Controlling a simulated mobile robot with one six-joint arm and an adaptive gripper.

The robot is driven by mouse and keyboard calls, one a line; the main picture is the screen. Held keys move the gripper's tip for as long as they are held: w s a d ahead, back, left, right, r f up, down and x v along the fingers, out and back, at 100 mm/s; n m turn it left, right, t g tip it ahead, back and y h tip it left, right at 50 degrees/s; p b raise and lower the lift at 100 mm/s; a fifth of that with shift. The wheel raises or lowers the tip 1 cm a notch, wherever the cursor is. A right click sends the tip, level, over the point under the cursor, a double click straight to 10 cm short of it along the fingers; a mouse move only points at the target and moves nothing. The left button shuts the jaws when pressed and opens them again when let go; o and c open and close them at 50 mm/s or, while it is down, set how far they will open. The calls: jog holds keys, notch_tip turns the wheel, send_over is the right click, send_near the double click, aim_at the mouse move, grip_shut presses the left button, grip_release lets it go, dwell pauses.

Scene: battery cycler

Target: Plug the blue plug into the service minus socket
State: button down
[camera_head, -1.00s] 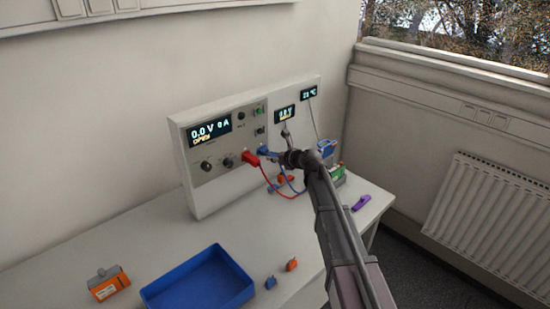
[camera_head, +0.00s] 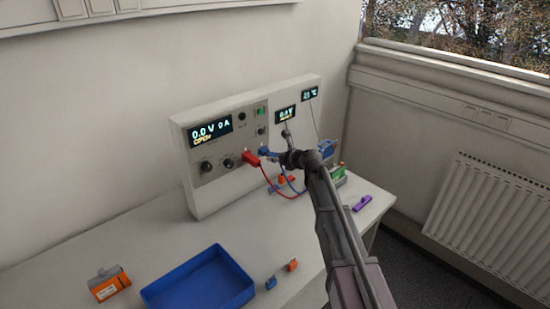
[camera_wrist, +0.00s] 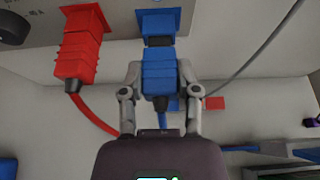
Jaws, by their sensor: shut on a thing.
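My gripper (camera_wrist: 160,78) is shut on the blue plug (camera_wrist: 158,62), with one finger on each side of its body. The plug points straight at a blue socket (camera_wrist: 158,19) on the panel in the wrist view. A dark strip shows between plug and socket, and I cannot tell how deep the plug sits. The head view shows the blue plug (camera_head: 264,152) at the panel face, just left of my gripper (camera_head: 280,156). No socket label is readable, so I cannot confirm which socket is service minus.
A red plug (camera_wrist: 80,55) with a red cable sits at a red socket (camera_wrist: 80,14) close to the left. The cycler (camera_head: 196,185) stands on the table. A blue tray (camera_head: 240,291) and an orange-grey block (camera_head: 108,287) lie in front. A purple item (camera_head: 362,202) lies right.

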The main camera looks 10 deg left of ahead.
jog(key=shift+w+a, duration=0.5)
jog(key=shift+a, duration=0.1)
dwell(1.0)
jog(key=shift+c, duration=1.3)
grip_release()
jog(key=shift+s+d, duration=0.15)
jog(key=shift+s+d, duration=0.6)
jog(key=shift+d, duration=0.1)
jog(key=s+d+f+b, duration=0.3)
jog(key=s+f+b, duration=0.1)
jog(key=s, duration=0.3)
jog(key=s+d+f+b, duration=0.4)
jog(key=s, duration=0.3)
jog(key=s+d+f+b, duration=0.4)
jog(key=s, duration=0.4)
jog(key=shift+d+f, duration=0.2)
jog(key=shift+r, duration=0.1)
